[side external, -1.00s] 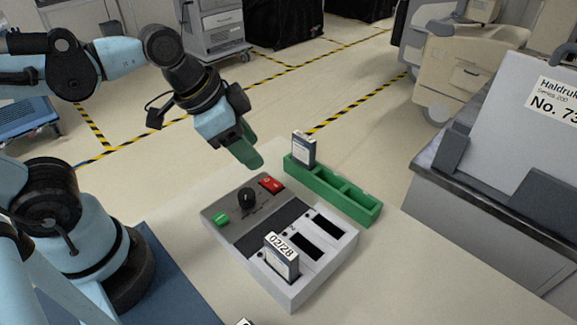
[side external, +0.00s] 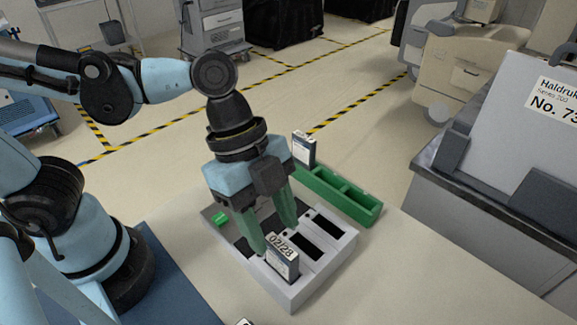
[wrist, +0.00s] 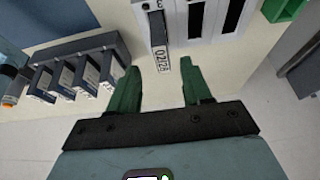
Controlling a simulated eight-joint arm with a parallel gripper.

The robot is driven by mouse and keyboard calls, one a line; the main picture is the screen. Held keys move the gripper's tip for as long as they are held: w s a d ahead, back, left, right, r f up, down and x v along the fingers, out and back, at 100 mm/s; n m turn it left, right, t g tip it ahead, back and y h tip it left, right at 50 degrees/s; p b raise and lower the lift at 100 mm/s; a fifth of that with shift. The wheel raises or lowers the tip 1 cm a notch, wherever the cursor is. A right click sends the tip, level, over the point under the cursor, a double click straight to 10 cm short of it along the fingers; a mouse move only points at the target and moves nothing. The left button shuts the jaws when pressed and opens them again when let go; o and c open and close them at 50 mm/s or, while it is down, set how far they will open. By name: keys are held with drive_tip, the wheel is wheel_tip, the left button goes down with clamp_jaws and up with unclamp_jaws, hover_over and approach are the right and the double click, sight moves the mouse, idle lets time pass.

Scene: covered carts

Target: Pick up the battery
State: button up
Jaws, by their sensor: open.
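A battery with a white "02/28" label (side external: 283,258) stands upright in the front-left slot of the grey charger (side external: 318,277). It also shows in the wrist view (wrist: 158,30), ahead of the space between my fingers. A second battery (side external: 304,149) stands upright in the far-left end of the green tray (side external: 365,213). My gripper (side external: 275,238) is open, pointing down over the charger, with its green fingers just behind the labelled battery. The fingers look empty and apart from that battery in the wrist view (wrist: 160,75). My gripper hides the charger's knob and red button.
Two more charger slots (side external: 320,227) beside the labelled battery look dark and empty. The wrist view shows a rack with several batteries (wrist: 75,73) at the left. A grey cabinet (side external: 470,230) stands at the right. The table right of the charger is clear.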

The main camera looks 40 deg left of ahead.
sight(281, 245)
drive_tip(key=shift+x, duration=3.25)
drive_tip(key=shift+w, duration=0.15)
clamp_jaws()
